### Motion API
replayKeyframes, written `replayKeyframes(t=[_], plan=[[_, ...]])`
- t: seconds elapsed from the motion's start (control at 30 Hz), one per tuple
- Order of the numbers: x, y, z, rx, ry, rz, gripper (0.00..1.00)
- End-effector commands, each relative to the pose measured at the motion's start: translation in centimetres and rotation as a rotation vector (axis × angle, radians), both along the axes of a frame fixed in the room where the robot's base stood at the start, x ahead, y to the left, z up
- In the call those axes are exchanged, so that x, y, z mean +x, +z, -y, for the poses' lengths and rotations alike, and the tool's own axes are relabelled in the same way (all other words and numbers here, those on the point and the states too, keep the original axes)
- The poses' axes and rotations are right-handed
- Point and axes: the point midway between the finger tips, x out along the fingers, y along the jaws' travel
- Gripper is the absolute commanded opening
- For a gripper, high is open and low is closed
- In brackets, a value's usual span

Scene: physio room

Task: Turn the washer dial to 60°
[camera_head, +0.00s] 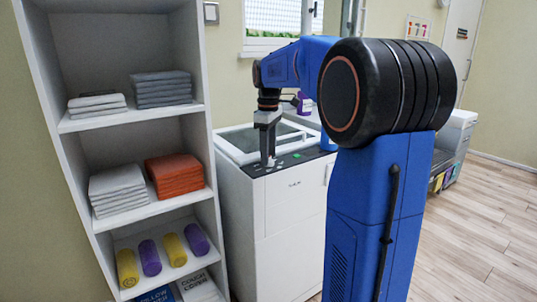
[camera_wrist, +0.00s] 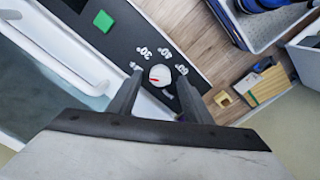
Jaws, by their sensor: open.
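The washer (camera_head: 290,225) is a white top-loader with a black control panel (camera_head: 310,153) along its front top edge. In the wrist view, the white round dial (camera_wrist: 160,72) has a red mark on its lower left part. Around the dial the panel reads 30°, 40° and 60°; another label below it is partly hidden. The 60° label (camera_wrist: 181,69) is just right of the dial. My gripper (camera_wrist: 159,80) is open, pointing down at the panel, with one finger on each side of the dial. Whether the fingers touch it I cannot tell.
A green button (camera_wrist: 103,21) lies on the panel beside the 30° label. The washer's glass lid (camera_head: 262,140) is behind the panel. A white shelf (camera_head: 150,219) with folded towels and rolls stands close on the left. Open wooden floor (camera_head: 480,230) lies to the right.

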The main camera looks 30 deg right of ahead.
Motion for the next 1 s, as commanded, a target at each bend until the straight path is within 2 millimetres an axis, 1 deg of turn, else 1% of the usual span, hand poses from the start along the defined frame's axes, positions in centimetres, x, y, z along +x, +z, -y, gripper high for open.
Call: replayKeyframes(t=[0.1, 0.37, 0.4, 0.47, 0.5, 0.53, 0.83, 1.0], plan=[[-0.01, -0.42, 0.0, 0.0, 0.0, 0.0, 0.45], [0.0, -0.47, 0.0, 0.0, 0.0, 0.0, 0.45], [0.0, -0.47, 0.0, 0.0, 0.0, 0.0, 0.36], [0.0, -0.46, 0.0, 0.0, 0.0, 0.0, 0.21], [0.01, -0.46, 0.01, 0.0, 0.0, 0.0, 0.12], [0.0, -0.46, 0.0, 0.0, 0.0, 0.0, 0.05], [0.01, -0.44, 0.01, -0.001, -0.02, 0.001, 0.05], [0.01, -0.44, 0.02, -0.001, -0.088, 0.001, 0.05]])
